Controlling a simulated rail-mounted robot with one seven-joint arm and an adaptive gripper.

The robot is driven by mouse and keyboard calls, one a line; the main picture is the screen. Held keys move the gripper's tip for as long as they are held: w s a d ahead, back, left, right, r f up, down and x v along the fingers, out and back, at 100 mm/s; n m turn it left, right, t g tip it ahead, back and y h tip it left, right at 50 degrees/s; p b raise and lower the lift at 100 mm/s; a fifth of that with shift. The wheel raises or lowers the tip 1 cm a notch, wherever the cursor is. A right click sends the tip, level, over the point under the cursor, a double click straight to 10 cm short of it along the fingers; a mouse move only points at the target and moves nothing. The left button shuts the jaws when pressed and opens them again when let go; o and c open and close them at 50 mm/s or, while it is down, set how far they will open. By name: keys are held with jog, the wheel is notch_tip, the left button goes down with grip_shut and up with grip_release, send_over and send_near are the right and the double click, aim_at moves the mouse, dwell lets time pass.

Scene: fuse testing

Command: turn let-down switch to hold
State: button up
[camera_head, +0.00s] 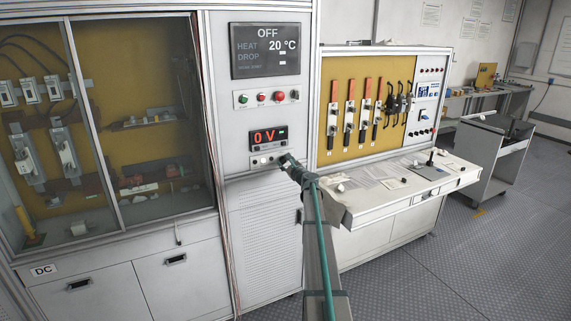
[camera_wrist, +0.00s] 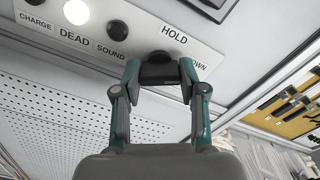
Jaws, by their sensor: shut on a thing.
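The let-down switch (camera_wrist: 157,57) is a black knob on a white label strip in the wrist view. "HOLD" is printed above it, and a word ending in "OWN" shows to its right, partly covered by a finger. My gripper (camera_wrist: 158,72) has its two green-grey fingers closed around the knob, one on each side. In the head view my gripper (camera_head: 286,161) is at the right end of the button strip below the red "0 V" display (camera_head: 268,137), and it mostly hides the knob. The knob's exact pointing direction cannot be told.
The same strip carries a lit white button (camera_wrist: 76,12) and a black button (camera_wrist: 111,31), with labels CHARGE, DEAD and SOUND. A screen (camera_head: 265,50) above reads OFF. A glass-fronted cabinet (camera_head: 110,120) stands left; a desk (camera_head: 400,195) with papers juts out right.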

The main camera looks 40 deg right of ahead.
jog(key=shift+f+n+b, duration=0.2)
jog(key=shift+n+b, duration=0.1)
jog(key=shift+b, duration=0.5)
jog(key=shift+f+n+b, duration=0.15)
jog(key=shift+n+b, duration=0.35)
jog(key=shift+b, duration=0.65)
jog(key=n+b, duration=0.3)
jog(key=b, duration=0.4)
jog(key=shift+f, duration=0.15)
jog(key=n+b, duration=0.4)
jog(key=b, duration=0.3)
jog(key=shift+n, duration=0.3)
jog(key=n+b, duration=0.1)
jog(key=b, duration=0.1)
jog(key=n+b, duration=0.1)
jog(key=b, duration=0.1)
jog(key=shift+r+n, duration=0.4)
jog(key=shift+r, duration=0.1)
jog(key=o, duration=1.1)
jog(key=shift+o, duration=0.2)
